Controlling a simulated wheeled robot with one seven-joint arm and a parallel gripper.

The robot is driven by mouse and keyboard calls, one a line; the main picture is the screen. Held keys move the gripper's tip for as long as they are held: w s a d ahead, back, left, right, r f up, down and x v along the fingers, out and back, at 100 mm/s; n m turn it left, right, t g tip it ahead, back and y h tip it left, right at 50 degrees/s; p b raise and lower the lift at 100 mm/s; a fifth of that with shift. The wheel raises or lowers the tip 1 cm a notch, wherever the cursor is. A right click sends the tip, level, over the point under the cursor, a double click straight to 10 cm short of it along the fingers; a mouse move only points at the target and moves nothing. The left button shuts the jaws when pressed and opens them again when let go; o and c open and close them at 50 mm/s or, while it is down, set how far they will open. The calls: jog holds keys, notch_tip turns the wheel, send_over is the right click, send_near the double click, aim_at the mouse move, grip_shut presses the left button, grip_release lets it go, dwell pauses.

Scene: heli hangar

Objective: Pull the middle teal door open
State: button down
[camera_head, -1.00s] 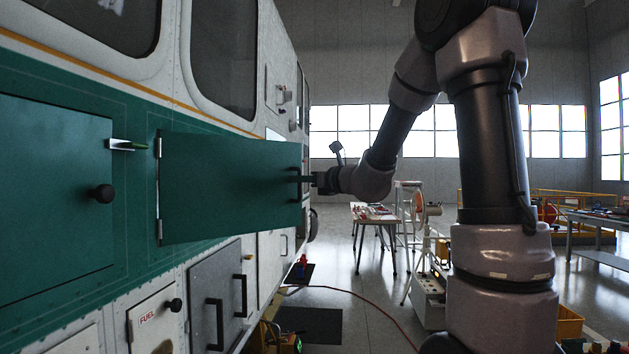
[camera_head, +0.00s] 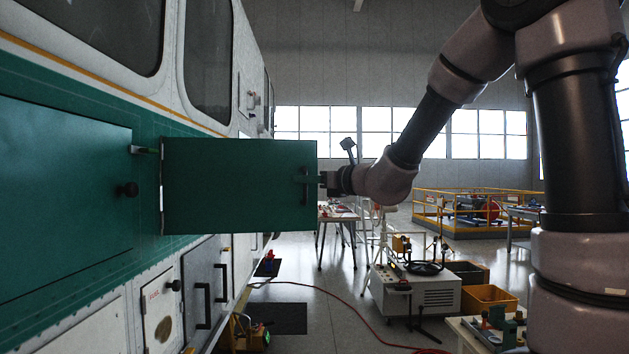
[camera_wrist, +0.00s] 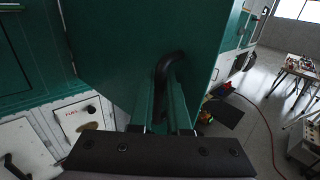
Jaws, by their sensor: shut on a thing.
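The middle teal door (camera_head: 235,185) stands swung out from the helicopter's side, hinged at its left edge. It also fills the upper middle of the wrist view (camera_wrist: 125,45). Its dark bar handle (camera_head: 305,186) is near the free right edge. In the wrist view the curved handle (camera_wrist: 168,68) runs down between my fingers. My gripper (camera_head: 322,181) is shut on the handle, reaching in from the right; its fingers also show in the wrist view (camera_wrist: 163,110). The opening behind the door is hidden in the head view.
Another teal door with a round black knob (camera_head: 128,189) is at the left, shut. A white fuel door (camera_head: 161,312) and a grey door (camera_head: 206,290) are below. A red hose (camera_head: 350,305) crosses the floor. A cart (camera_head: 415,290) and yellow bins (camera_head: 489,298) stand to the right.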

jog(key=shift+s, duration=0.3)
jog(key=c, duration=1.2)
grip_release()
jog(key=shift+o, duration=0.2)
jog(key=shift+d, duration=0.1)
jog(key=v, duration=1)
jog(key=shift+s+d, duration=0.15)
jog(key=shift+s, duration=0.2)
jog(key=shift+s, duration=0.1)
